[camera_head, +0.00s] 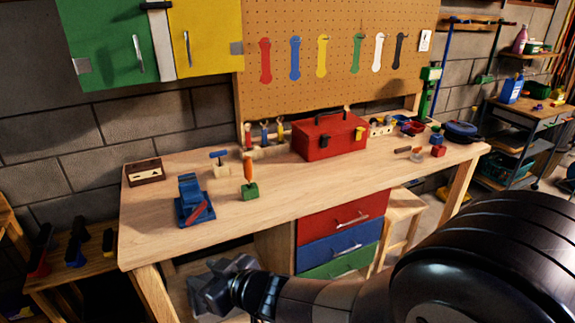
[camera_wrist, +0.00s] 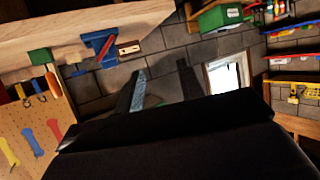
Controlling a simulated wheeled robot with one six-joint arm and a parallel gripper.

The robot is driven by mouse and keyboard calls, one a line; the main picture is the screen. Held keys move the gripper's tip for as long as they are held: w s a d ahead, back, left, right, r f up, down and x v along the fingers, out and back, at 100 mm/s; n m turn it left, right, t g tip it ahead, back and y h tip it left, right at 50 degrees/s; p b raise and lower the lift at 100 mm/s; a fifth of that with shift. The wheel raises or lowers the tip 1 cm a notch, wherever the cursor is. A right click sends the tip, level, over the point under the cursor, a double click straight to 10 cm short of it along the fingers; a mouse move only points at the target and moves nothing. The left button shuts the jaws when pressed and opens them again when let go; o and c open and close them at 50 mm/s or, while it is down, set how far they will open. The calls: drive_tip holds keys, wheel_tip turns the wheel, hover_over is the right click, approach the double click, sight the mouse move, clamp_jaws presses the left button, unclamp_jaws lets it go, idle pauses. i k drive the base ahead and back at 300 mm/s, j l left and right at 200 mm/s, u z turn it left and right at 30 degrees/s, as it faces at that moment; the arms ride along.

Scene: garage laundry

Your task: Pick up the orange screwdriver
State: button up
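The orange screwdriver (camera_head: 248,168) stands upright with its lower end in a small green block (camera_head: 250,192) on the workbench (camera_head: 300,199). In the wrist view, which is turned nearly upside down, the screwdriver (camera_wrist: 53,83) hangs below the green block (camera_wrist: 40,57) at the left. My gripper (camera_head: 205,288) is in front of the bench, below its front edge, well apart from the screwdriver. Its two dark fingers (camera_wrist: 162,85) are spread in the wrist view, with nothing seen between them.
A blue stand (camera_head: 193,203) with a red piece is left of the green block. A small hammer on a wooden block (camera_head: 221,169) is behind it. A red toolbox (camera_head: 330,136) stands at the right. Drawers (camera_head: 340,232) are under the bench. Bare benchtop lies right of the block.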

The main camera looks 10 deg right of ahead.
sight(247, 167)
drive_tip(key=i+j+z, duration=0.15)
drive_tip(key=z, duration=0.25)
drive_tip(key=i+j+z, duration=0.1)
drive_tip(key=j+z, duration=0.45)
drive_tip(key=z, duration=0.25)
drive_tip(key=j+z, duration=0.55)
drive_tip(key=j, duration=1)
